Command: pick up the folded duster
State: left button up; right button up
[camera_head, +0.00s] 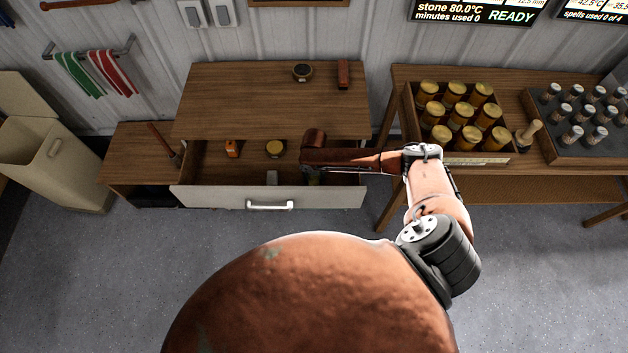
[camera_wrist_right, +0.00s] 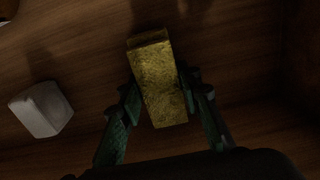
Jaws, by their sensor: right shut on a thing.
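The folded duster (camera_wrist_right: 158,80) is a mottled yellow block-shaped bundle inside the open drawer (camera_head: 225,196). In the right wrist view it lies between the two dark green fingers of my right gripper (camera_wrist_right: 163,92), which are shut on it from both sides. In the head view the right gripper (camera_head: 314,179) is low in the right part of the drawer, mostly covered by my arm, and the duster is hidden there. I cannot tell whether the duster still touches the drawer floor. My left gripper is not in view.
In the drawer, a white block (camera_wrist_right: 41,109) lies left of the duster. An orange item (camera_head: 232,148) and a round yellow-topped tin (camera_head: 275,148) are farther back. The cabinet top (camera_head: 230,100) overhangs behind. A crate of yellow-lidded jars (camera_head: 459,117) stands right.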

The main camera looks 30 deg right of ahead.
aim_at(314, 178)
notch_tip(314, 178, up, 10)
jog(key=shift+p, duration=0.35)
